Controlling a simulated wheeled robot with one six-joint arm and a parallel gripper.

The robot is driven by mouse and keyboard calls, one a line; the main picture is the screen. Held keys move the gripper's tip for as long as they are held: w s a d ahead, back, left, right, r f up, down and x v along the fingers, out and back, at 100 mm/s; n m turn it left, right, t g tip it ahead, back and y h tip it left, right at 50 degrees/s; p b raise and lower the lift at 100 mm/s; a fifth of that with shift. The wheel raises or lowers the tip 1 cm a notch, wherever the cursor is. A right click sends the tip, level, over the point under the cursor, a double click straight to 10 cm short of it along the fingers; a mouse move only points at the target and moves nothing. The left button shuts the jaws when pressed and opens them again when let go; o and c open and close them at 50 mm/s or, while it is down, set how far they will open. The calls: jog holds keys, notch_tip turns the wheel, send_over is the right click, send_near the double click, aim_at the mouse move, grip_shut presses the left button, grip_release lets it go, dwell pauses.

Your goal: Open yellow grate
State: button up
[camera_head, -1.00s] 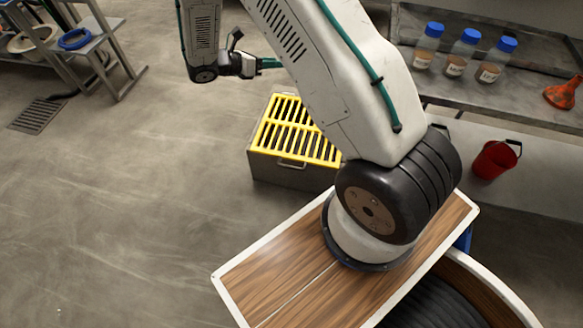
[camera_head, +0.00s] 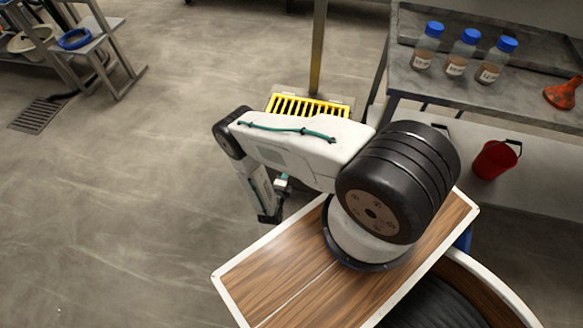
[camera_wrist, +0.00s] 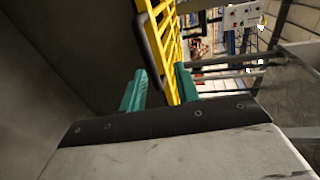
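The yellow grate (camera_head: 310,104) is partly hidden behind my arm in the head view, where only its far bars show. In the wrist view the yellow grate (camera_wrist: 169,30) runs down from the top, with its dark curved handle (camera_wrist: 151,48) along its left side. My gripper (camera_wrist: 160,70) has two teal fingers spread apart, close to the grate's lower end. The grate's yellow edge passes between the fingers, nearer the right one. I cannot tell whether either finger touches it.
A metal bench (camera_head: 440,98) with several blue-capped bottles and an orange funnel (camera_head: 563,93) stands at the right. A red bucket (camera_head: 494,158) is below it. A post (camera_head: 318,50) rises behind the grate.

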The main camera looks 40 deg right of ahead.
jog(key=shift+n+y, duration=0.3)
jog(key=x, duration=0.2)
jog(key=f+x, duration=0.1)
jog(key=x, duration=0.1)
jog(key=s+x, duration=0.1)
jog(key=x, duration=0.2)
jog(key=shift+w+d+f, duration=0.1)
jog(key=shift+d+f, duration=0.15)
grip_shut()
